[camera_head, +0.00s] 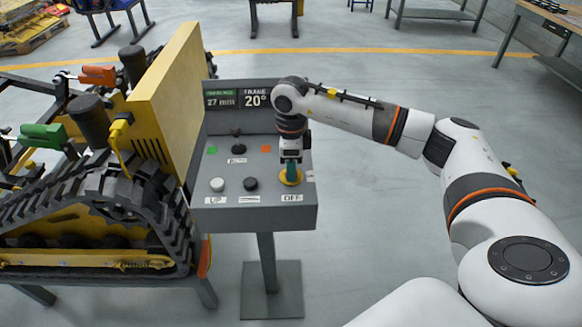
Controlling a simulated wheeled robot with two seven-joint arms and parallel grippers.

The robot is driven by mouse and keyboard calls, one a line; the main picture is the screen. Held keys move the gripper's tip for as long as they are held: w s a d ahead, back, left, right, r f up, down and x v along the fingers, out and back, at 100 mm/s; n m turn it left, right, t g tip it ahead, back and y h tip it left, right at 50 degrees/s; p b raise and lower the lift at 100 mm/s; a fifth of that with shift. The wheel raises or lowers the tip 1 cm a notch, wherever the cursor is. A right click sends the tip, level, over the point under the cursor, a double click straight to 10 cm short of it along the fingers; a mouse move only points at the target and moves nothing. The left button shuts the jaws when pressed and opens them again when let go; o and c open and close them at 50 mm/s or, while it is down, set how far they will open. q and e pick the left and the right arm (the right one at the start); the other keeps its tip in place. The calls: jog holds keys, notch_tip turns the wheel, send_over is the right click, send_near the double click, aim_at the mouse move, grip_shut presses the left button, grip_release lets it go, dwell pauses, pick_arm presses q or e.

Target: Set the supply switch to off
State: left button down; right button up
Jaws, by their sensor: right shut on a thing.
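A grey control console (257,215) on a post stands in the middle of the view. At its right front is a switch with a yellow round base (291,177) and a teal handle; the label below it (292,197) seems to read OFF. My right gripper (291,166) comes down from above and is shut on the teal handle. The fingers hide part of the handle, so I cannot tell its exact angle. My left gripper is not in view.
The console also has a white button (217,184), a black button (250,184), a black knob (237,143), a green mark (212,150) and an orange mark (266,149). A yellow tracked carrier (95,215) stands close at the left. Floor at the right is open.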

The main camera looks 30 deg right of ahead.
jog(key=shift+w+r, duration=0.1)
jog(key=shift+r, duration=0.05)
dwell(0.4)
jog(key=o, duration=1)
notch_tip(320, 180, up, 12)
jog(key=shift+f+b, duration=0.1)
jog(key=shift+b, duration=0.9)
